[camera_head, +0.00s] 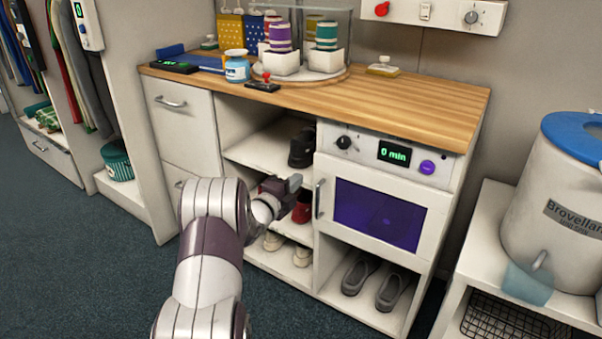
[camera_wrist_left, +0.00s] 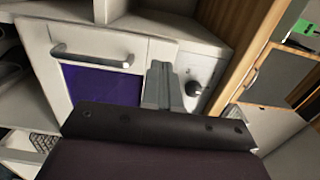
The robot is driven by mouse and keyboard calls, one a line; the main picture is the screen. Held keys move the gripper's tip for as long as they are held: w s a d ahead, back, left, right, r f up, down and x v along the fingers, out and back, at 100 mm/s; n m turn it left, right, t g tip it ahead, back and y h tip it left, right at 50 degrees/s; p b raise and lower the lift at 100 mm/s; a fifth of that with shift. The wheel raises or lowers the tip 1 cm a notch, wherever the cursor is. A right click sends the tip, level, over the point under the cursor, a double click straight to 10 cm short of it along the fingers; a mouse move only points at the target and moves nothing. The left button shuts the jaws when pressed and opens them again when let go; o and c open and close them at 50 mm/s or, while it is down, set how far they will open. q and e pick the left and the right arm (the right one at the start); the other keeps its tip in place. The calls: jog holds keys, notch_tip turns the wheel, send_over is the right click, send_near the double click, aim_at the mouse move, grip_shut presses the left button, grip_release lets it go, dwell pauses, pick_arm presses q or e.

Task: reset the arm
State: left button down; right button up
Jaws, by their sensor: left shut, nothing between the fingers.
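My left arm comes in from the bottom left of the head view. Its gripper (camera_head: 297,186) is shut and empty, in front of the open shelves, just left of the handle of the microwave-like appliance (camera_head: 378,215). In the left wrist view the shut fingers (camera_wrist_left: 162,86) point toward the appliance front. The appliance door (camera_wrist_left: 92,92) with its purple window and bar handle lies left of the fingers, and a dark knob lies to their right. The fingers look apart from the handle. My right gripper is in neither view.
The wooden counter (camera_head: 400,101) holds cups, a jar and boxes. Shoes (camera_head: 358,276) stand on the shelves below. A large white bin with a blue lid (camera_head: 577,135) stands at the right on a white stand. Dark carpet (camera_head: 70,250) is clear at the left.

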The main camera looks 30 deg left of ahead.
pick_arm(q)
jog(key=s+p, duration=0.1)
jog(key=s, duration=0.5)
jog(key=shift+a, duration=0.15)
